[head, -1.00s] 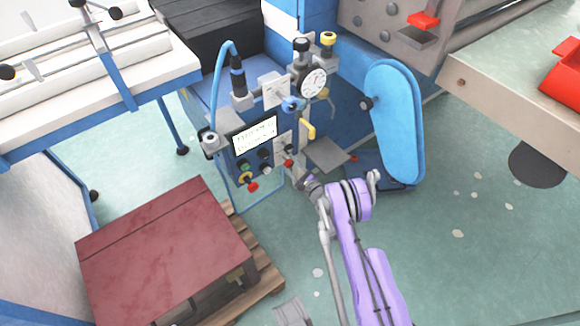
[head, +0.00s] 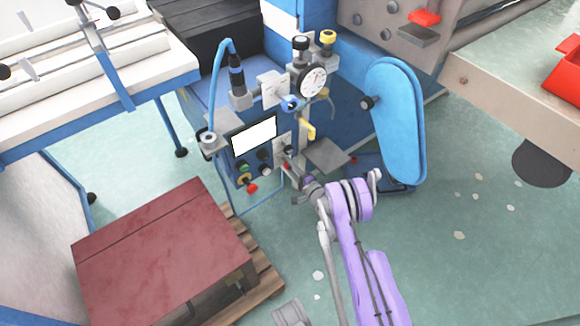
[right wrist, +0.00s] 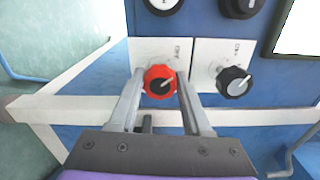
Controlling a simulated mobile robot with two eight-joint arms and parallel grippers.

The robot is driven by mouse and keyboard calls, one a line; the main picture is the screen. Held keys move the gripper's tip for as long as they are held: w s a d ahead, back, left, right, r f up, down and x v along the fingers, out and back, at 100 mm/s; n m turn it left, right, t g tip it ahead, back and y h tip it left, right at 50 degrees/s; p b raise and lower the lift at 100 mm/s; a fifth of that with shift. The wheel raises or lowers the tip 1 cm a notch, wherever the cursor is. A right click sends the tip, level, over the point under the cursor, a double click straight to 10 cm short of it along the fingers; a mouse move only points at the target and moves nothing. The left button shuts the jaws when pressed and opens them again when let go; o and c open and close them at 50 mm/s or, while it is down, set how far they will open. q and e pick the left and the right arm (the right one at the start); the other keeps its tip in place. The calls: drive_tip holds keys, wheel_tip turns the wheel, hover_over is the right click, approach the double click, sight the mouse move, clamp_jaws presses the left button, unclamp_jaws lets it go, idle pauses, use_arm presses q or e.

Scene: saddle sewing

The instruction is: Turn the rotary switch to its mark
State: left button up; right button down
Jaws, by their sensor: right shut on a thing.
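The red rotary switch (right wrist: 160,80) sits on a white plate on the blue machine's panel, its pointer line aimed up and to the right in the right wrist view. Small print on the plate beside it is too small to read. My right gripper (right wrist: 158,82) is shut on the red switch, one finger on each side of it. In the head view my right gripper (head: 291,172) reaches the panel's lower right and partly hides the switch. My left gripper is not in view.
A black rotary knob (right wrist: 233,82) is close beside the red one. The panel has a display (head: 254,134), push buttons and a red knob (head: 252,188). A dial gauge (head: 313,82) and blue belt cover (head: 397,120) stand nearby. A dark red box (head: 160,255) sits on a pallet.

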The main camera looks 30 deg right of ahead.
drive_tip(key=shift+n, duration=0.5)
drive_tip(key=shift+c, duration=1.7)
unclamp_jaws()
